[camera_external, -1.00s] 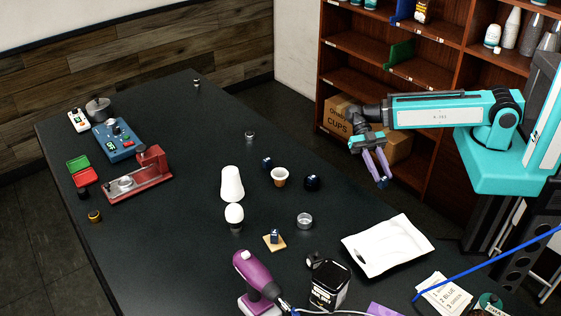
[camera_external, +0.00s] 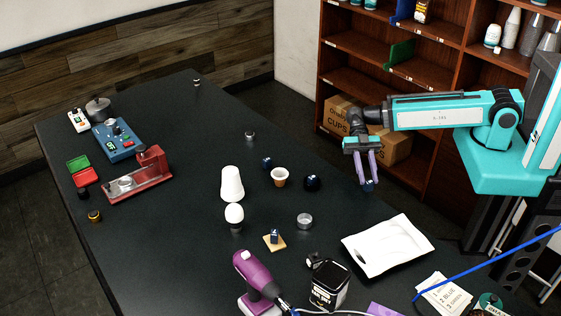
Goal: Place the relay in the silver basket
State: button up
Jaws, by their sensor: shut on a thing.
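Similar dark blue blocks sit on the table (camera_external: 267,163) and on a tan square (camera_external: 274,237). A brown-and-white cup (camera_external: 280,177), a black round object (camera_external: 312,182), a white bulb (camera_external: 234,214) and a white tray (camera_external: 388,246) surround the basket.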

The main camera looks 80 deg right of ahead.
jog(key=w+m+t, duration=0.1)
jog(key=w, duration=0.2)
jog(key=w+m+t, duration=0.1)
jog(key=w+t, duration=0.1)
jog(key=w, duration=0.1)
jog(key=w+a+m+t, duration=0.1)
jog(key=w, duration=0.1)
jog(key=shift+w+m+b, duration=0.3)
jog(key=shift+w+b, duration=0.05)
jog(key=shift+w, duration=0.05)
jog(key=w+a+r+m+t+b, duration=0.2)
jog(key=w+a+r+m+t, duration=0.1)
jog(key=w, duration=0.5)
notch_tip(320, 180, up, 5)
jog(key=b, duration=0.3)
send_over(308, 219)
jog(key=shift+w+d+n+h, duration=0.1)
jog(key=shift+d+n+h, duration=0.2)
jog(key=shift+f, duration=0.1)
jog(key=shift+f, duration=4.1)
grip_shut()
